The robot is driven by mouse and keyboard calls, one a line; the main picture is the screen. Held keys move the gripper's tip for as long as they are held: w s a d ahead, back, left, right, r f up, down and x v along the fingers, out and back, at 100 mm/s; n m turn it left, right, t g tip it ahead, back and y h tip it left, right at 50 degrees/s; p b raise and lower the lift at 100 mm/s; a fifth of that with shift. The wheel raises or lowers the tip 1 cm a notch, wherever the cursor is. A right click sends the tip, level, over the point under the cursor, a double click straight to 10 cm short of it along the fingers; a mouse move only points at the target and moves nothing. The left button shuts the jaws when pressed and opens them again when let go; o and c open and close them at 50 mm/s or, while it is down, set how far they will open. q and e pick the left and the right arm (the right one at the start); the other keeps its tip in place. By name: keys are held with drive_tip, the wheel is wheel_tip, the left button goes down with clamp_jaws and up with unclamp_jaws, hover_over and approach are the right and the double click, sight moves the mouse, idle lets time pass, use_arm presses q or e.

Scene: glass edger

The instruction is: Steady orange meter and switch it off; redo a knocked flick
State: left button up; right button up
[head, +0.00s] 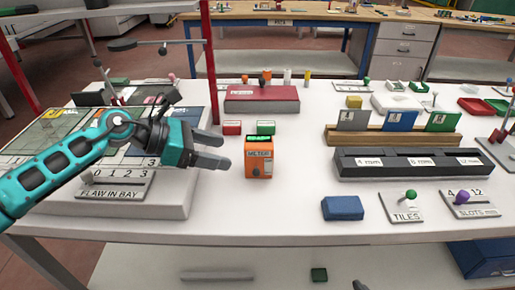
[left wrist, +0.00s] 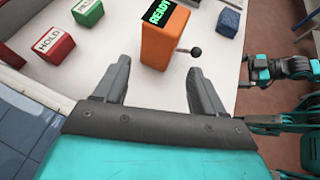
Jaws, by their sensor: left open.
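The orange meter (head: 258,165) stands upright on the white table, with a dark label on its front. In the left wrist view the meter (left wrist: 164,40) shows a lit green READY display on top and a black ball-ended lever (left wrist: 196,51) on its side. My left gripper (head: 222,150) is open and empty, just left of the meter and apart from it. In the left wrist view the gap between its fingers (left wrist: 160,85) faces the meter. My right gripper (left wrist: 262,68) shows small at the right of the left wrist view; its jaws are unclear.
A red HOLD block (left wrist: 54,46) and a green block (left wrist: 88,12) stand near the meter. A blue block (head: 343,208) lies to its right, with the TILES lever panel (head: 405,212) beyond. The FLAW IN BAY panel (head: 112,188) lies under my left arm. Table in front of the meter is clear.

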sight(254, 160)
use_arm(q)
drive_tip(key=shift+d+f, duration=0.25)
drive_tip(key=shift+d, duration=0.35)
drive_tip(key=b+x, duration=0.2)
drive_tip(key=x, duration=0.5)
drive_tip(key=shift+b+x, duration=0.55)
drive_tip(key=shift+x, duration=0.25)
use_arm(e)
drive_tip(key=shift+a+f, duration=0.6)
drive_tip(key=shift+f, duration=0.3)
use_arm(q)
drive_tip(key=shift+c, duration=0.2)
drive_tip(key=c, duration=0.6)
